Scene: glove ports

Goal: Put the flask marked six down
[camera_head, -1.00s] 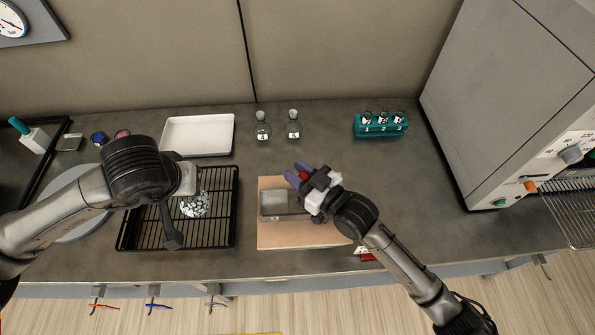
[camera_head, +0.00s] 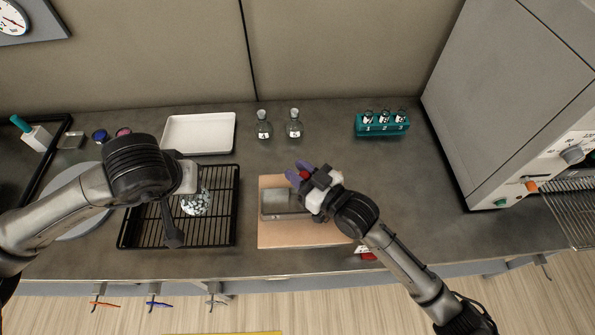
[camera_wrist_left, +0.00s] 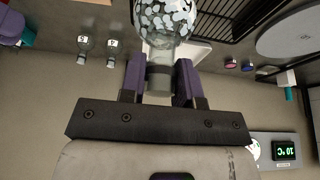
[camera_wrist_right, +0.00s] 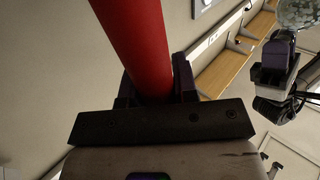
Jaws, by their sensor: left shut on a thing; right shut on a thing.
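My left gripper (camera_wrist_left: 160,80) is shut on the neck of a round glass flask (camera_wrist_left: 166,18) filled with white and pale blue pieces. In the head view this flask (camera_head: 196,204) is over the black wire rack (camera_head: 135,230), partly hidden by my arm; I cannot tell if it touches the rack. Its number is not visible. Two smaller clear flasks with number labels, a left one (camera_head: 263,128) and a right one (camera_head: 294,128), stand at the back. My right gripper (camera_head: 299,174) is shut on a red cylindrical thing (camera_wrist_right: 135,35) above the tan board (camera_head: 295,235).
A white tray (camera_head: 199,133) lies behind the rack. A teal holder (camera_head: 382,128) with numbered vials stands back right, beside a large grey oven (camera_head: 500,100). A grey shallow container (camera_head: 275,203) sits on the board. The counter between board and oven is mostly clear.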

